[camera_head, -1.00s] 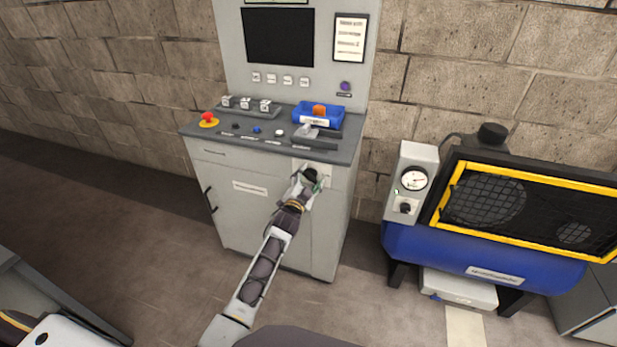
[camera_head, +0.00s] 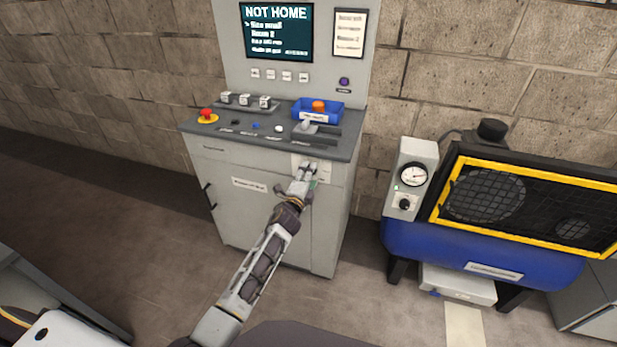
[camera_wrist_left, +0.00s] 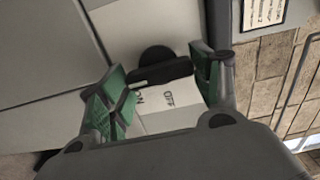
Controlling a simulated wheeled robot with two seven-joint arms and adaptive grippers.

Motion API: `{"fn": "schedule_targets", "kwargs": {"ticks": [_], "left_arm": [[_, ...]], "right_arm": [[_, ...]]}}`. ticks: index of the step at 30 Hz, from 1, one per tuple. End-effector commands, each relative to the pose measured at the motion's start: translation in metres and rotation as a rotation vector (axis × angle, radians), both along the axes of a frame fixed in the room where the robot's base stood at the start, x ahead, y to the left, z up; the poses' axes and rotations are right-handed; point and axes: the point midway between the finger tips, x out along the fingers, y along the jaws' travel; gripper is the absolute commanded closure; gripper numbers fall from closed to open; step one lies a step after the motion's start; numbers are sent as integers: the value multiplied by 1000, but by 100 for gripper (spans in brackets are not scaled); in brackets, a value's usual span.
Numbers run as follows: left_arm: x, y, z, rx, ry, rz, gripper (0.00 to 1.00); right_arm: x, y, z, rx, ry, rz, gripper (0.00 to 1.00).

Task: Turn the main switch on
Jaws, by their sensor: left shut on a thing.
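The main switch (camera_wrist_left: 157,62) is a black rotary knob on the front of the grey console (camera_head: 328,220), seen in the left wrist view. Its handle bar lies crosswise between my fingers. A pale label plate (camera_wrist_left: 165,98) with OFF lettering and other partly hidden lettering sits beside it. My left gripper (camera_wrist_left: 158,80), with green finger pads, is shut on the switch. In the head view my left gripper (camera_head: 307,170) is at the console's upper front and hides the knob. The console screen (camera_head: 276,32) is lit and reads NOT HOME. My right gripper is not in view.
The console top holds a red emergency button (camera_head: 207,115), small buttons, a lever (camera_head: 306,127) and a blue bin (camera_head: 333,115) with an orange item. A blue machine (camera_head: 490,250) with a gauge (camera_head: 413,174) stands to the right. Floor left of the console is clear.

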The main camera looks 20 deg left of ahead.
Motion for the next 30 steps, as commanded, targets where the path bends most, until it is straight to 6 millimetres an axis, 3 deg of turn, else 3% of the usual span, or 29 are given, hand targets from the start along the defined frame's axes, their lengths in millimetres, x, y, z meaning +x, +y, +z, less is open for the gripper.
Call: {"fn": "schedule_targets", "kwargs": {"ticks": [16, 17, 21, 30], "left_arm": [[0, 0, -1, 43, 0, -1, 60], [0, 0, -1, 43, 0, -1, 35], [0, 0, -1, 42, 0, -1, 17], [0, 0, 0, 40, -1, 0, 14]], "right_arm": [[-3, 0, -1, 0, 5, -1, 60], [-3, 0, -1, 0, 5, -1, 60], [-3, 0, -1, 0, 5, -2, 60], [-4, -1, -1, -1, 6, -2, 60]]}}
